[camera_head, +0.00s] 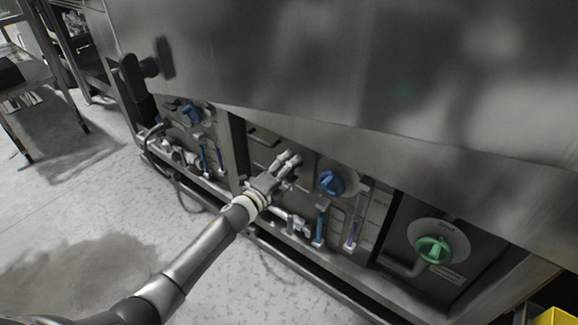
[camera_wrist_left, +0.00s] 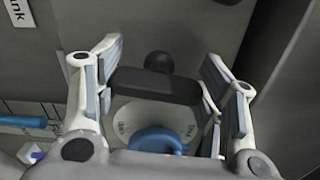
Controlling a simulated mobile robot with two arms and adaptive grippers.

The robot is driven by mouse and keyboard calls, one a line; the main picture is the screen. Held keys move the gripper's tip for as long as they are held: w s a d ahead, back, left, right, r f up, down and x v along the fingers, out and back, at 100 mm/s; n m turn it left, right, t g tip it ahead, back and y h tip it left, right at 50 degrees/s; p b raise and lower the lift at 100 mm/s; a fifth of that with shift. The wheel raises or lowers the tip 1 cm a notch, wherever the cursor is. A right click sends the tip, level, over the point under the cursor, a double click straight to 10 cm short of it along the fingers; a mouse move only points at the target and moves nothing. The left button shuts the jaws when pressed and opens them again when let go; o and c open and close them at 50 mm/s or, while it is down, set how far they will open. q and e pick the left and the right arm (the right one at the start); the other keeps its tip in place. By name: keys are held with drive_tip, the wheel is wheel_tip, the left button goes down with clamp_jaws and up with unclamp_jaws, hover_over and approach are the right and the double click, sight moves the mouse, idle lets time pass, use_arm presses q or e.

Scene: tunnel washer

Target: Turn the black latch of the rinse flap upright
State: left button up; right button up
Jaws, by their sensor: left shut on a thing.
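My left gripper (camera_head: 288,166) reaches the machine's lower front panel, left of a blue knob. In the left wrist view its two fingers (camera_wrist_left: 160,88) close on the ends of a black latch (camera_wrist_left: 155,86), a bar on a round black stem. The bar lies across the wrist picture between the pads. In the head view, the gripper hides this latch, so its angle on the panel cannot be told there. My right gripper is not in view.
Another black handle (camera_head: 140,72) sticks out at the upper left of the machine. Blue knobs (camera_head: 332,183) and a green knob (camera_head: 433,249) sit on the panels below the overhanging steel body (camera_head: 330,60). Open floor (camera_head: 90,220) lies at left; a yellow thing (camera_head: 556,317) is at lower right.

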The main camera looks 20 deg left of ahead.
use_arm(q)
drive_tip(key=shift+f+n, duration=0.1)
drive_tip(key=shift+n, duration=0.6)
drive_tip(key=o, duration=1)
drive_tip(key=v, duration=1.2)
